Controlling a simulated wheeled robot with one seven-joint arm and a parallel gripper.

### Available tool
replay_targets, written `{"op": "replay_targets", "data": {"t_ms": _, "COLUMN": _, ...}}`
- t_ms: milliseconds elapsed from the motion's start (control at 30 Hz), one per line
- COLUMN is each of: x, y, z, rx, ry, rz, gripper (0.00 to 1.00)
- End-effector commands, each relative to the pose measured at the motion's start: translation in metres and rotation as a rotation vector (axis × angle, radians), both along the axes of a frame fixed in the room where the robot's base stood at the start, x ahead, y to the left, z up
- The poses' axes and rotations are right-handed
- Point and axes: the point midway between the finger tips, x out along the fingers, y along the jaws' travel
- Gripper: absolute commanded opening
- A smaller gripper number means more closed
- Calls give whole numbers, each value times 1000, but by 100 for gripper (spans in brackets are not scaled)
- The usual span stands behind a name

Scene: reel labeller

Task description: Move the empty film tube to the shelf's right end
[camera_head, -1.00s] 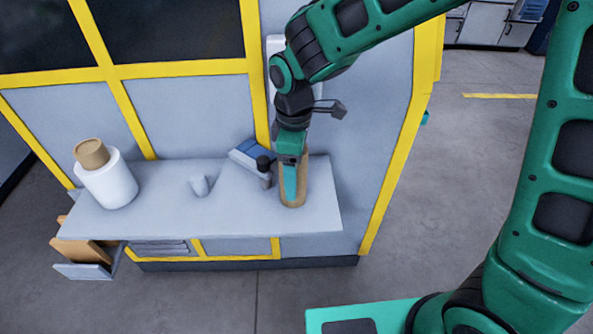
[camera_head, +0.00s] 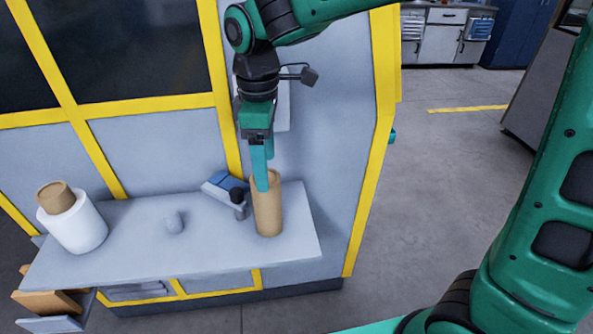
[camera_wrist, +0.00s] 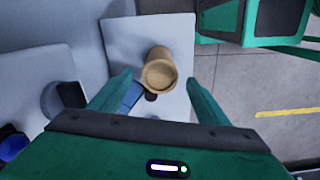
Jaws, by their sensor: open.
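The empty film tube (camera_head: 268,210) is a plain brown cardboard cylinder. It stands upright near the right end of the light grey shelf (camera_head: 200,258). My gripper (camera_head: 261,185) is above the tube in the head view, with a fingertip overlapping the tube's top rim there. In the wrist view the tube (camera_wrist: 160,70) shows beyond the fingertips, between the two spread fingers (camera_wrist: 160,85). The jaws are open and hold nothing.
A white film roll on a brown core (camera_head: 77,224) stands at the shelf's left. A small grey peg (camera_head: 174,221) is mid-shelf. A blue-and-grey device with a black knob (camera_head: 228,192) sits just left of the tube. A yellow-framed machine wall (camera_head: 330,130) rises behind.

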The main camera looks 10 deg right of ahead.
Motion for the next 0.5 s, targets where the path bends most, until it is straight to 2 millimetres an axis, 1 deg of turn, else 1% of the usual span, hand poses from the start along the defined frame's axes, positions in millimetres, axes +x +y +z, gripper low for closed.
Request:
{"op": "replay_targets", "data": {"t_ms": 233, "x": 0, "y": -1, "z": 1, "rx": 0, "ry": 0, "rz": -4, "gripper": 70}}
{"op": "replay_targets", "data": {"t_ms": 300, "x": 2, "y": -11, "z": 2, "rx": -2, "ry": -3, "rz": -35, "gripper": 70}}
{"op": "replay_targets", "data": {"t_ms": 367, "x": 3, "y": -29, "z": 2, "rx": -6, "ry": -6, "rz": -97, "gripper": 70}}
{"op": "replay_targets", "data": {"t_ms": 467, "x": 3, "y": -84, "z": 5, "rx": -16, "ry": -15, "rz": -291, "gripper": 70}}
{"op": "replay_targets", "data": {"t_ms": 500, "x": 0, "y": -113, "z": 5, "rx": -21, "ry": -18, "rz": -397, "gripper": 70}}
